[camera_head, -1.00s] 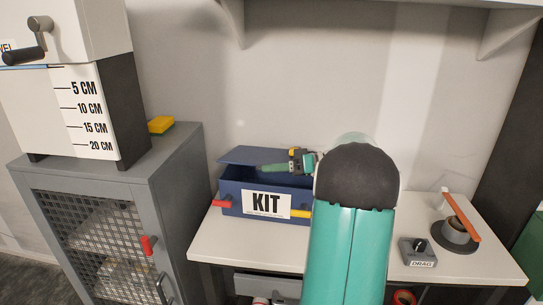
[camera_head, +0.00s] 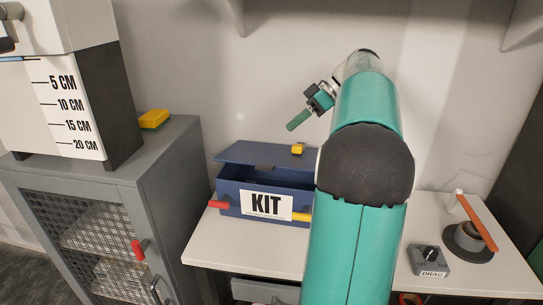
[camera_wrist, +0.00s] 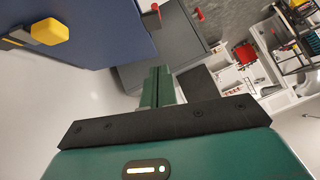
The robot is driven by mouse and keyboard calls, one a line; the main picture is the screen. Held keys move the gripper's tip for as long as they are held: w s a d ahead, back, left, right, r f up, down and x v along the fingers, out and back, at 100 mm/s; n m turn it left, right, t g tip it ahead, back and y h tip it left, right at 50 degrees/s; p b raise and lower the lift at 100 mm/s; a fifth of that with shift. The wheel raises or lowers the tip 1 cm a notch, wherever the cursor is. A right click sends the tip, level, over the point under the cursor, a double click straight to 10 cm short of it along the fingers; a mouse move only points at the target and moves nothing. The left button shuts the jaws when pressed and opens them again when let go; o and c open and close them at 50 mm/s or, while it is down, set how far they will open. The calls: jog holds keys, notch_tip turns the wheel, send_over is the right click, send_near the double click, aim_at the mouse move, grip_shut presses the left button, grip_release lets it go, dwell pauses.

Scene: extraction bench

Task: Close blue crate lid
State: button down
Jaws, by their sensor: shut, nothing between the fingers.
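The blue crate (camera_head: 229,197) marked KIT stands on the white bench. Its blue lid (camera_head: 246,152) is tilted partly open, with a dark gap above the front wall. A yellow piece (camera_head: 298,148) sits on the lid. The lid (camera_wrist: 95,25) and its yellow piece (camera_wrist: 50,31) also show at the upper left of the wrist view. My gripper (camera_head: 292,125) is above the lid, apart from it, shut and empty. Its green fingers (camera_wrist: 158,78) are together in the wrist view. My arm hides the crate's right end.
The crate has a red handle (camera_head: 220,204) at its left. A grey mesh cabinet (camera_head: 160,170) stands left, with a yellow block (camera_head: 154,119) on top. A DRAG knob box (camera_head: 428,262) and a round holder with an orange bar (camera_head: 478,222) are at right. The wall is behind.

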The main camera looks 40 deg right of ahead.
jog(key=x, duration=0.9)
jog(key=shift+r, duration=0.1)
jog(key=f, duration=0.2)
jog(key=shift+s+a+f, duration=0.15)
jog(key=shift+s+f, duration=0.1)
jog(key=shift+a+f, duration=0.15)
jog(key=shift+f, duration=0.5)
jog(key=shift+f, duration=0.15)
